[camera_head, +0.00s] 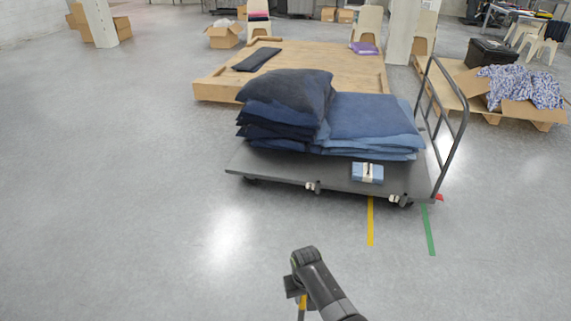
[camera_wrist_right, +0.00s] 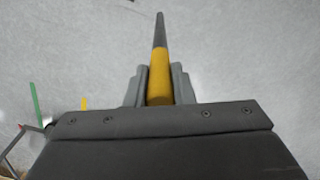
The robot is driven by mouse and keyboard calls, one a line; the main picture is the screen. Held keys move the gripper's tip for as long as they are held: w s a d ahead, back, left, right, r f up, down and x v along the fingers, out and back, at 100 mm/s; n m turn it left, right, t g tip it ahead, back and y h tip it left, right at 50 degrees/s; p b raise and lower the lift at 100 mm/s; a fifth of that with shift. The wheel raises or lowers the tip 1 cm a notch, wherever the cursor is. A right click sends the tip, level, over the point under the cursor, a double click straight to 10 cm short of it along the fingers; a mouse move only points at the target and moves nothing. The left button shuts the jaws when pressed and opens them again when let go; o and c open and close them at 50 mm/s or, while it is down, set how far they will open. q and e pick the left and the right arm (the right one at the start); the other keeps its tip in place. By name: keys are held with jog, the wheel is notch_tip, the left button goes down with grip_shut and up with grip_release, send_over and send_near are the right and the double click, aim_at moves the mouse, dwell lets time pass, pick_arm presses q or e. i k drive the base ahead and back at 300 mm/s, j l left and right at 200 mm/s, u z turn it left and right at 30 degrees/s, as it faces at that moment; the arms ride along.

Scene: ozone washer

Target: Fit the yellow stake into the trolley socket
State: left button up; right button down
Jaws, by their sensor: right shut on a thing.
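The yellow stake shows in the wrist view (camera_wrist_right: 160,80), with a dark grey end pointing away from the gripper. My right gripper (camera_head: 296,288) is shut on it; both fingers flank the stake in the wrist view. In the head view a short yellow piece of the stake (camera_head: 302,302) shows below the gripper; its lower end is cut off. The grey flat trolley (camera_head: 290,175) stands ahead, apart from the gripper. Small fittings that look like sockets sit on its near edge, one at the middle (camera_head: 313,187) and one at the right (camera_head: 394,199). My left gripper is out of view.
Folded dark denim (camera_head: 290,90) and lighter blue denim (camera_head: 370,115) load the trolley, with a small banded blue bundle (camera_head: 367,173) near the edge. A push handle (camera_head: 460,130) rises at its right. Floor tapes, yellow (camera_head: 370,222) and green (camera_head: 428,230), lie in front. The near floor is clear.

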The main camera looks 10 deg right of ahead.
aim_at(296, 128)
jog(key=i+l+z, duration=0.25)
jog(key=z, duration=0.15)
jog(key=i+l+z, duration=0.25)
jog(key=z, duration=0.15)
jog(key=i+l+z, duration=0.1)
jog(key=i+z, duration=0.45)
jog(key=i, duration=1)
jog(key=i+u, duration=0.15)
jog(key=i, duration=0.4)
jog(key=i+l+u, duration=0.1)
jog(key=i, duration=0.45)
jog(key=i+l+u, duration=0.15)
jog(key=i, duration=0.4)
jog(key=l, duration=0.1)
